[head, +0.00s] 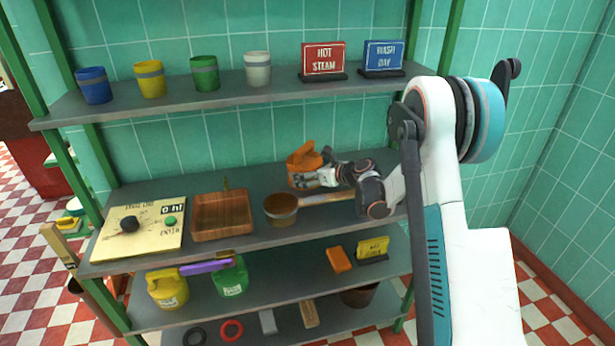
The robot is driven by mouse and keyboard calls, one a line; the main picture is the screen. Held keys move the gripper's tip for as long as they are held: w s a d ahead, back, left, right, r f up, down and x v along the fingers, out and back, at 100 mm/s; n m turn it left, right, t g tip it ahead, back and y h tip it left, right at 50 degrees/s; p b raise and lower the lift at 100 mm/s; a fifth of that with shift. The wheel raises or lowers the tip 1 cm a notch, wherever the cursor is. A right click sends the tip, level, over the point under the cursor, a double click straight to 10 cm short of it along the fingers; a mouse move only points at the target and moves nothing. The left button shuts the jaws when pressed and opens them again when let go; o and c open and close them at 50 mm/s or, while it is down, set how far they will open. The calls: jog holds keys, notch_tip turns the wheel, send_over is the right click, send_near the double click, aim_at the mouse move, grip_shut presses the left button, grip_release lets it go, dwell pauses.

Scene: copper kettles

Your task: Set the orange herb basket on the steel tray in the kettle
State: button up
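The orange herb basket (303,157) is at the back of the middle shelf, right of centre, with its raised handle showing. My gripper (308,180) is at the basket's front right side, and its fingers overlap the basket's lower part. I cannot tell whether the fingers are closed on it or whether the basket touches the shelf. An open rectangular copper vessel (222,216), likely the kettle, stands on the middle shelf left of the basket. A thin upright piece shows at its back rim. I cannot make out a steel tray inside it.
A round copper pan with a wooden handle (280,208) sits between the vessel and my gripper. A cream control panel (140,228) is left of the vessel. The upper shelf (230,84) holds several cups and two signs. Cans and tools are below.

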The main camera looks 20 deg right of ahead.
jog(key=shift+f, duration=0.2)
jog(key=o, duration=1.1)
jog(key=shift+f, duration=0.15)
jog(key=shift+o, duration=0.6)
